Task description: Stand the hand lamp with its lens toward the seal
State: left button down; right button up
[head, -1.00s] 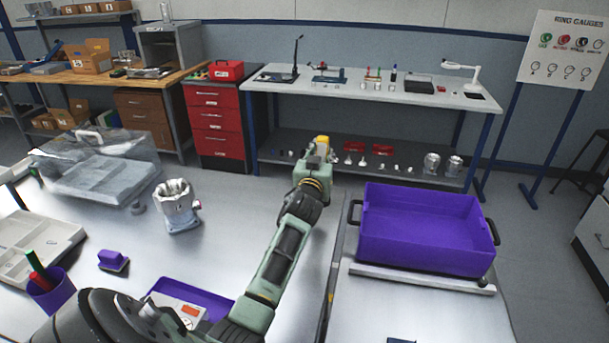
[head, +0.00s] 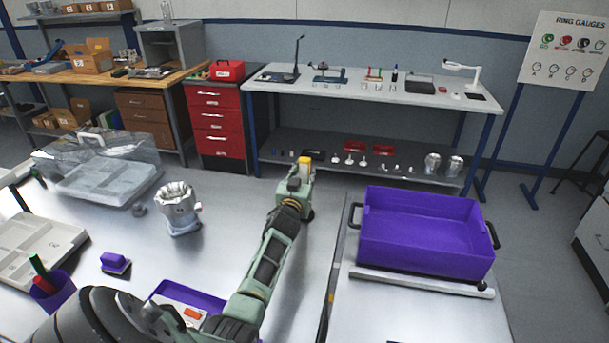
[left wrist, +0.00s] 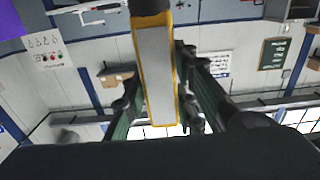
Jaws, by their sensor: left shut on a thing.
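The hand lamp is a yellow body with a pale grey face; it shows in the head view (head: 305,161) and in the left wrist view (left wrist: 155,75). My left gripper (head: 301,174) is shut on it and holds it up at the far edge of the metal table. In the left wrist view its fingers (left wrist: 158,100) lie on both sides of the lamp. A silver machined housing (head: 180,210) stands on the table, left of the gripper and apart from it. I cannot make out the seal or which way the lens faces. My right gripper is not in view.
A purple bin (head: 425,238) stands on the right-hand surface. A clear-lidded case (head: 95,165), a purple block (head: 115,263), a pale tray (head: 35,245) and a purple cup with pens (head: 52,292) are on the left. The tabletop between housing and arm is clear.

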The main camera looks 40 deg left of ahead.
pick_arm(q)
jog(key=shift+f, duration=0.15)
jog(key=c, duration=1.6)
grip_release()
jog(key=shift+o, duration=0.8)
jog(key=shift+s, duration=0.1)
jog(key=b+v, duration=0.1)
jog(key=v, duration=1.1)
jog(key=shift+b, duration=0.4)
